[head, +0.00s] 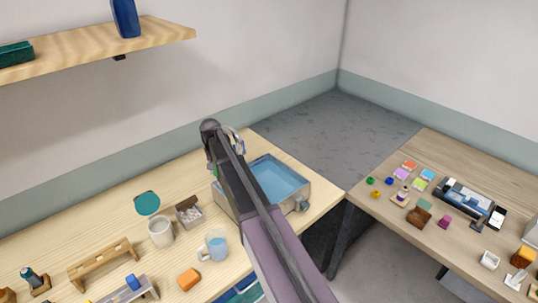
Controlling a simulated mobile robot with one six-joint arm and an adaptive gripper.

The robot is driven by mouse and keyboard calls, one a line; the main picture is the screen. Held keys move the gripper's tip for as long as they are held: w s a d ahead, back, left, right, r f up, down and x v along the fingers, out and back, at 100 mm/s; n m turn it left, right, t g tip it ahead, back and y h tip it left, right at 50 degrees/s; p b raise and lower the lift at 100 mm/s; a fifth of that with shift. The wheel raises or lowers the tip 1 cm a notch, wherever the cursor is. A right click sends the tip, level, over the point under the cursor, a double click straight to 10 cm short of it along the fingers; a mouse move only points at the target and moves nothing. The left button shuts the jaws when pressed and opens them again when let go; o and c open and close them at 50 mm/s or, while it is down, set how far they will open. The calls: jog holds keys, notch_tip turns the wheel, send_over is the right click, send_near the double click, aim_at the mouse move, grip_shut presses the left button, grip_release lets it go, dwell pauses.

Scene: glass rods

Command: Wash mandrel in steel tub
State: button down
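The steel tub (288,202) stands near the right end of the left-hand bench and holds blue water. My arm passes in front of the tub and hides its left part. My gripper (233,143) is at the far end of the arm, mostly hidden behind the arm links, near the tub's back left corner. I cannot tell its height over the tub, whether its fingers are open, or whether it holds anything. I cannot make out a mandrel in this view.
Left of the tub stand a small grey box (190,216), a white mug (160,232), a glass jug (213,246) with blue liquid, an orange block (188,279) and a wooden rack (103,262). A second table (440,165) on the right carries several small items.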

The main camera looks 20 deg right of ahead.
jog(key=shift+r+p, duration=2.15)
jog(key=shift+r, duration=0.45)
jog(key=shift+d+f+b, duration=0.1)
jog(key=shift+f+b, duration=0.85)
jog(key=shift+f, duration=0.05)
jog(key=shift+a, duration=0.2)
